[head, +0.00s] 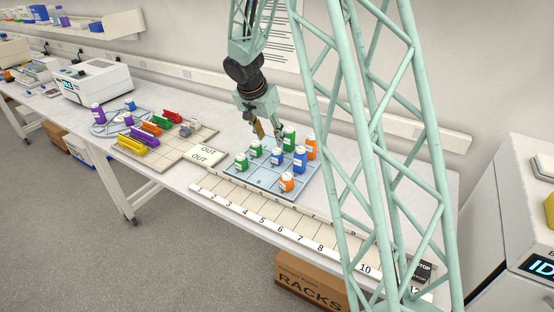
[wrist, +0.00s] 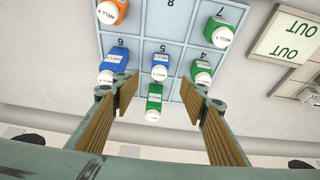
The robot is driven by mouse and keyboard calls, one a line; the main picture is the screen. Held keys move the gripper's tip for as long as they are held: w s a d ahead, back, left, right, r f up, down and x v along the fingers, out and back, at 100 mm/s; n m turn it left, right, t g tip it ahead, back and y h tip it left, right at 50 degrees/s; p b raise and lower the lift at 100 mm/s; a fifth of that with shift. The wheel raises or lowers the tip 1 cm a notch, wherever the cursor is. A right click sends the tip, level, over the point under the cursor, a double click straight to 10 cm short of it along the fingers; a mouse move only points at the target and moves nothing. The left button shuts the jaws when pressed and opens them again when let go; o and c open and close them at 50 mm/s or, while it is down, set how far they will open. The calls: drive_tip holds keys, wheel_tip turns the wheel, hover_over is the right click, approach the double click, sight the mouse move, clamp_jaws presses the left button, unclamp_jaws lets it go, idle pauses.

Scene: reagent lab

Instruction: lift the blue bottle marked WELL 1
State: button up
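Two blue bottles stand on the gridded tray (head: 262,179). One is small, near the tray's middle (head: 276,158); it shows in the wrist view between my fingers, beyond the green bottle (wrist: 160,67). The other is taller, to its right in the head view (head: 300,160); in the wrist view it is at the left, just past the left finger (wrist: 112,62). Their labels are too small to read surely, so I cannot tell which is WELL 1. My gripper (head: 268,136) is open and empty above the tray's back; it also shows in the wrist view (wrist: 162,90).
A green bottle (wrist: 154,100) stands between my fingers in the wrist view. Other green bottles (head: 255,148) and orange bottles (head: 311,147) stand close by on the tray. A numbered rack strip (head: 290,231) runs along the front. The OUT board (head: 203,155) is at left.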

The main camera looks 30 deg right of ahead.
sight(276, 151)
idle(0.4)
drive_tip(key=shift+x, duration=4.35)
drive_tip(key=shift+x, duration=2.55)
drive_tip(key=shift+d, duration=0.15)
drive_tip(key=shift+c, duration=0.3)
drive_tip(key=c, duration=0.9)
